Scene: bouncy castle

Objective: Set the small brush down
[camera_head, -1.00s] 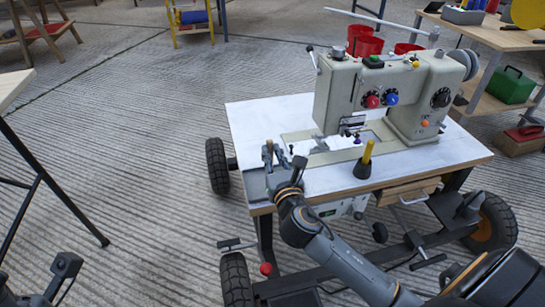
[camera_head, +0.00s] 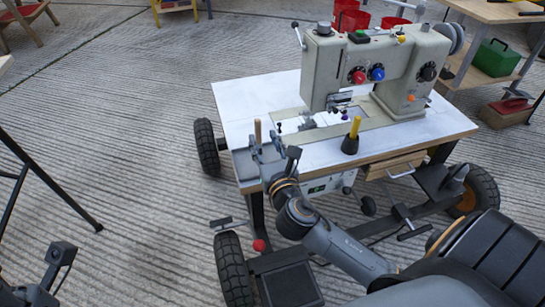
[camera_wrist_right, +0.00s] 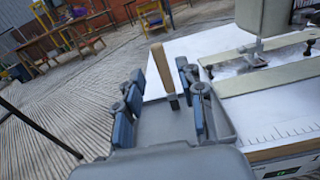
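The small brush has a wooden handle (camera_head: 258,131) that points up; in the right wrist view the handle (camera_wrist_right: 161,68) ends in a dark lower part. It stands over the grey tray (camera_wrist_right: 222,122) at the left end of the white sewing table (camera_head: 240,98), slightly tilted in that view. Whether its lower end touches the tray is hard to tell. My right gripper (camera_wrist_right: 165,105) is open, its blue-padded fingers on either side of the brush, with a clear gap on the left side. My left gripper (camera_head: 60,256) shows only partly at the lower left; its fingers are unclear.
A beige sewing machine (camera_head: 380,65) stands on the table, right of my right gripper. A yellow-handled tool in a black cone (camera_head: 352,137) stands near the table's front edge. Red cups (camera_head: 350,18) are behind the machine. Open floor lies left of the table.

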